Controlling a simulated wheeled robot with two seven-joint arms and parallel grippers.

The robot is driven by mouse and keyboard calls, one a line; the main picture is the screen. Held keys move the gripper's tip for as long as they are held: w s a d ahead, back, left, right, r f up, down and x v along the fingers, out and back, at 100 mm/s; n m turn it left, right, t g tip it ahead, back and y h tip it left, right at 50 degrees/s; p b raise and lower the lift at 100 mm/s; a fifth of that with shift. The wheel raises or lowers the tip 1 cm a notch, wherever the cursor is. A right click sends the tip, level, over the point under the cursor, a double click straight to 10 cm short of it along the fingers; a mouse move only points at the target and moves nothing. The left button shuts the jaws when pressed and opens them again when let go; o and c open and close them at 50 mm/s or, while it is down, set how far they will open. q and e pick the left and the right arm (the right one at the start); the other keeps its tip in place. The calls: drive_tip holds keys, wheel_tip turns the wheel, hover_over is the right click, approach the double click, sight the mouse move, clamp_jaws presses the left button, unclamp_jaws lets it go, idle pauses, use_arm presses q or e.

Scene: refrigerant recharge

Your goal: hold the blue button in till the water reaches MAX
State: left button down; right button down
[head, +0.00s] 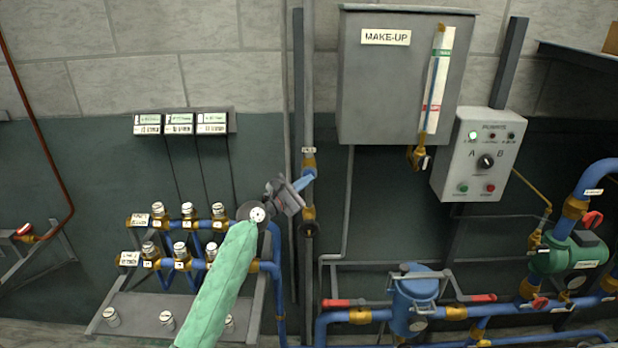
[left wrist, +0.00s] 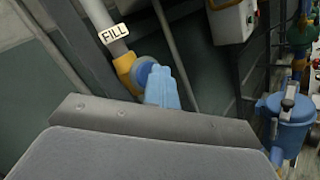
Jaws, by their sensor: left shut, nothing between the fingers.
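My left gripper (head: 308,178) is shut and empty, its blue fingertips at the vertical grey pipe below the MAKE-UP tank (head: 385,85). In the left wrist view the fingertips (left wrist: 160,85) overlap the edge of the round blue button (left wrist: 143,71), under a FILL label (left wrist: 115,34). I cannot tell whether they press it in. The head view hides the button behind the fingers. The tank's sight gauge (head: 436,80) has a green mark near its top and a red one lower down. Blue shows along its tube; the exact water level is too small to read. My right gripper is out of view.
A pump control box (head: 480,155) with a lit green lamp hangs right of the tank. A valve manifold (head: 180,240) stands left of my arm. A blue strainer (head: 415,300) and blue pipes run low on the right.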

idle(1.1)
